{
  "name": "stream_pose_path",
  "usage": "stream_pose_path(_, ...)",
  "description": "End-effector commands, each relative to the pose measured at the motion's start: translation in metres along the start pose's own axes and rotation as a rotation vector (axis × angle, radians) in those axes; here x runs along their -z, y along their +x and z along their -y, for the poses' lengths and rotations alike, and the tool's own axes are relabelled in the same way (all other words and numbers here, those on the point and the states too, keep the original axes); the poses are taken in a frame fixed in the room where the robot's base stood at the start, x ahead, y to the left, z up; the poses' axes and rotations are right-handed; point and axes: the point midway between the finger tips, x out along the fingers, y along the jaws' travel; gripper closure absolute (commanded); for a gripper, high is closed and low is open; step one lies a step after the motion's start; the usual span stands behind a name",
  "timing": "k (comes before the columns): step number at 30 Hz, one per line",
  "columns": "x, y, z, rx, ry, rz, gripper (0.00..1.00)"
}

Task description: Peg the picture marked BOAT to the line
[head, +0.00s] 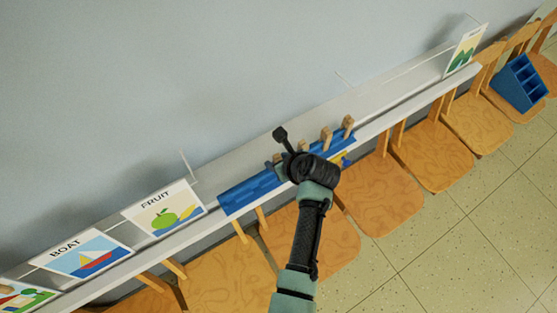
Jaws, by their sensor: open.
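The picture marked BOAT (92,258) is at the lower left of the head view, upright on the white ledge (395,112), with a red and yellow boat on blue. The line is a thin pale string above the ledge, hard to trace against the wall. Several wooden pegs (348,124) stand along the back of a blue tray (250,189) on the ledge. My gripper (281,160) is over the tray's middle, beside the pegs and well right of the BOAT picture. It is open; its fingertips are small and partly hidden by my dark wrist.
The FRUIT picture (164,209) stands just right of BOAT; another picture (24,296) is cut off at the left edge. A mountain picture (465,52) stands at the far right. Wooden chairs (378,190) line the ledge's front. A blue caddy (520,84) sits on one chair.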

Motion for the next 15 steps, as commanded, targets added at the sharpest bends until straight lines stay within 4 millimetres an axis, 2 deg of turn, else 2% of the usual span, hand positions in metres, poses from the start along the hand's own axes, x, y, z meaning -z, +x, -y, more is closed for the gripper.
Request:
stream_pose_path(3, -0.0003, -0.0004, 0.0, 0.0, 0.0, 0.0, 0.53)
stream_pose_path(11, -0.0001, -0.0005, 0.0001, 0.0, -0.001, 0.0, 0.99)
stream_pose_path(15, -0.0003, -0.0009, 0.0001, 0.0, -0.001, 0.0, 1.0)
